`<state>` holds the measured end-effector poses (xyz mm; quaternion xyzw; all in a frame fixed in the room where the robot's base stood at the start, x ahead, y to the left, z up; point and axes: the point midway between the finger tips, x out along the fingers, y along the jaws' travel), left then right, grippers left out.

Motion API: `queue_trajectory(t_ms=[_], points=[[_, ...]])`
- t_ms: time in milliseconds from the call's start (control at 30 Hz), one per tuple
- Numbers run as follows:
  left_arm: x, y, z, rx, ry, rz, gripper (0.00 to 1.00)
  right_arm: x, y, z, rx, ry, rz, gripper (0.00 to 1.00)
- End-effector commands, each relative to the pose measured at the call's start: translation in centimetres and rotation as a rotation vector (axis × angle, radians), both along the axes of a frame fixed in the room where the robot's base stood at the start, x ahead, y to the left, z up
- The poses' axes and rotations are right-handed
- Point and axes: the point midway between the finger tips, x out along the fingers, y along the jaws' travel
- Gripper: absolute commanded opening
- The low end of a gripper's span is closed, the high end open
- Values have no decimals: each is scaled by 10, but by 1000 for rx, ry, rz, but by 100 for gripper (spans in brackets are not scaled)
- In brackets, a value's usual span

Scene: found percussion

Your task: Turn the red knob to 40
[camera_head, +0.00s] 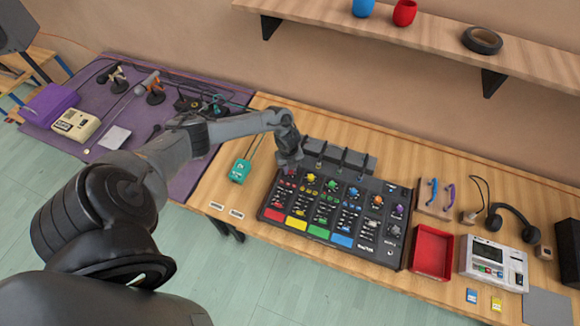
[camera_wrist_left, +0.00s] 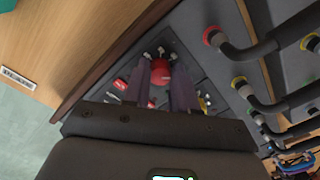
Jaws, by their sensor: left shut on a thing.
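The red knob (camera_wrist_left: 160,71) shows in the left wrist view between the two fingers of my left gripper (camera_wrist_left: 158,85). It sits at the corner of a dark control panel (camera_head: 330,222) with several coloured knobs and pads. In the head view my left gripper (camera_head: 289,166) reaches down onto the panel's upper left corner and hides most of the red knob. The gripper is shut on the knob. The knob's scale and pointer are too small and covered to read. My right gripper is not in view.
Thick dark cables with coloured plug rings (camera_wrist_left: 240,45) stand close beside the gripper. A teal box (camera_head: 240,170) lies left of the panel, and a red tray (camera_head: 432,252) lies right of it. A shelf (camera_head: 420,35) runs above the bench.

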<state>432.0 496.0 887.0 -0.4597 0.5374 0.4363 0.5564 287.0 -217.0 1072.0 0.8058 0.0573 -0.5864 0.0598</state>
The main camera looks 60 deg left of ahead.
Motion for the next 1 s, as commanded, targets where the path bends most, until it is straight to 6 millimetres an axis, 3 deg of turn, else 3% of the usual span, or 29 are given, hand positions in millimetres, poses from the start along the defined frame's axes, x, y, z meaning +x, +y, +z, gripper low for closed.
queue_trajectory(t_ms=[267,300,433,767,1000], points=[[1,0,1,-1,-1,-1,0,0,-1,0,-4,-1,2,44],[1,0,1,-1,-1,-1,31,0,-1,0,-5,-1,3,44],[0,0,1,0,-1,-1,51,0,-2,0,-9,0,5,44],[0,0,2,0,-1,-1,52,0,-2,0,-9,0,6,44],[0,1,26,2,-2,-4,52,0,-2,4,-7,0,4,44]])
